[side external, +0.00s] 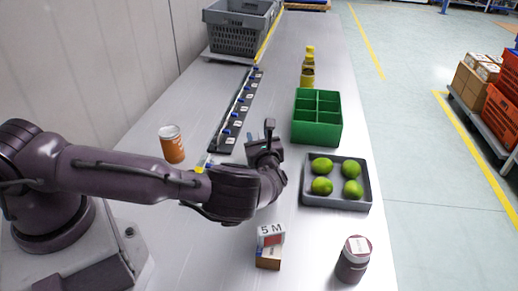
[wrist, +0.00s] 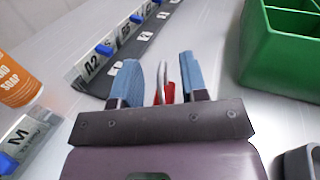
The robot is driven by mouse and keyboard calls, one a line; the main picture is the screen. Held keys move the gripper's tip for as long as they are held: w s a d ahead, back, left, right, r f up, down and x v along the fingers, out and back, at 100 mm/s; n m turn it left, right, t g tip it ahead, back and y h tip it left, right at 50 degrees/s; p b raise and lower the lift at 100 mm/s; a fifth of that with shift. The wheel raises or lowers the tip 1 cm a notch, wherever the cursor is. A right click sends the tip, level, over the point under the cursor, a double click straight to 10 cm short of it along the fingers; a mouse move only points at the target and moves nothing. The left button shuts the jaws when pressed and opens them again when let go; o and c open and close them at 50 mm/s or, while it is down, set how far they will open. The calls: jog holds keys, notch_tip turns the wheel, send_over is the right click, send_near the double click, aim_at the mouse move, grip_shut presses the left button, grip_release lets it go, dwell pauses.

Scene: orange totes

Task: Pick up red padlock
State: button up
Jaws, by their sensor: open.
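The red padlock (wrist: 169,92) shows in the wrist view between my gripper's two blue fingers. Its silver shackle points away from the palm, and the palm edge hides its lower part. My gripper (wrist: 158,78) is open, with one finger on each side of the padlock. Gaps show on both sides, wider on the left. In the side external view my gripper (side external: 262,133) is over the middle of the table, left of the green bin. I cannot make out the padlock there.
The green divided bin (side external: 317,118) and a grey tray (side external: 309,197) of limes stand to the right. A black labelled rail (side external: 229,128) and an orange can (side external: 172,146) are to the left. A small box (side external: 268,262) and dark jar (side external: 352,262) are in front.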

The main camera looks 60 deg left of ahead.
jog(key=shift+x, duration=1)
grip_shut()
